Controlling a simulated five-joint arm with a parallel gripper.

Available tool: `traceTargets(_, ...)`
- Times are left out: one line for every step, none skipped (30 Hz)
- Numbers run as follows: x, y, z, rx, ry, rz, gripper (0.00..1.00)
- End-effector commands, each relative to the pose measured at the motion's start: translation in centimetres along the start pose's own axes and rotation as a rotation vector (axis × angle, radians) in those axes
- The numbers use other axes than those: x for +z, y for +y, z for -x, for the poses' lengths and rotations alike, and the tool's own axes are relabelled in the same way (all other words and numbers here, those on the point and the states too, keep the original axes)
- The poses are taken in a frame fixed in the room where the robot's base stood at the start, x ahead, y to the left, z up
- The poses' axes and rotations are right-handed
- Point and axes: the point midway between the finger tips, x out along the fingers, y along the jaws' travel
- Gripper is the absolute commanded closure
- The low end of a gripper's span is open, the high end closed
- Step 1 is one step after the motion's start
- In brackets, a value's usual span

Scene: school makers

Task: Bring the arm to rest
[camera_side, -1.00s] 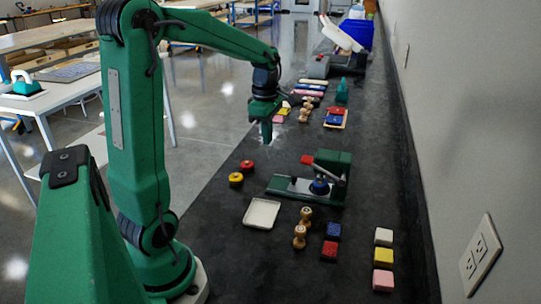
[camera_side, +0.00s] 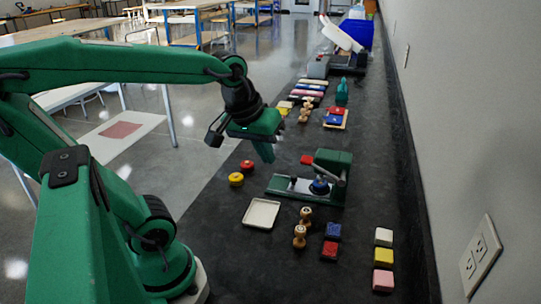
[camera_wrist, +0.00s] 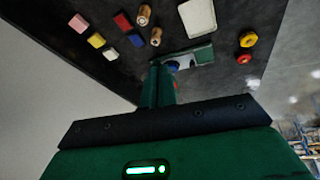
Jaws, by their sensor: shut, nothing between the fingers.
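My gripper (camera_side: 265,155) is at the end of my green arm. In the side view it hangs over the dark bench near its left edge, above and behind the red and yellow round pieces. Its fingers are together with nothing between them, pointing down and slightly to the right. My upper arm leans back to the left and the forearm runs nearly level across the picture. The wrist view looks down along the green gripper body at the bench from above.
A green press (camera_side: 328,180) stands right of my gripper, with a white tray (camera_side: 261,213) in front. Yellow (camera_side: 236,180) and red (camera_side: 247,165) round pieces lie nearby. Wooden-handled stamps (camera_side: 300,236) and several coloured blocks (camera_side: 383,257) lie nearer. A wall borders the right.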

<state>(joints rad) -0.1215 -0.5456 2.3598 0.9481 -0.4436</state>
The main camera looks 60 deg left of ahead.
Motion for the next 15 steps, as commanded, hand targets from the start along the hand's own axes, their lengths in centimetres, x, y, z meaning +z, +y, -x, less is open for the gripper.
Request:
traceTargets(0.8, 0.2, 0.3, 0.017, 0.017, -0.088, 1.00)
traceTargets(1.2, 0.4, 0.4, 0.025, 0.026, -0.139, 1.00)
traceTargets(1.8, 0.5, 0.5, 0.034, 0.036, -0.206, 1.00)
traceTargets(2.2, 0.5, 0.6, 0.041, 0.044, -0.252, 1.00)
traceTargets(2.5, 0.6, 0.7, 0.047, 0.052, -0.296, 1.00)
traceTargets(3.0, 0.7, 0.7, 0.053, 0.061, -0.350, 1.00)
traceTargets(3.2, 0.7, 0.8, 0.058, 0.069, -0.387, 1.00)
traceTargets(3.5, 0.8, 0.8, 0.062, 0.074, -0.420, 1.00)
traceTargets(3.8, 0.8, 0.8, 0.067, 0.082, -0.458, 1.00)
traceTargets(4.0, 0.8, 0.8, 0.069, 0.087, -0.481, 1.00)
traceTargets(4.1, 0.8, 0.8, 0.071, 0.091, -0.502, 1.00)
traceTargets(4.3, 0.9, 0.8, 0.074, 0.095, -0.523, 1.00)
traceTargets(4.4, 0.9, 0.8, 0.075, 0.097, -0.536, 1.00)
traceTargets(4.5, 0.9, 0.8, 0.075, 0.098, -0.544, 1.00)
traceTargets(4.5, 0.9, 0.8, 0.076, 0.099, -0.553, 1.00)
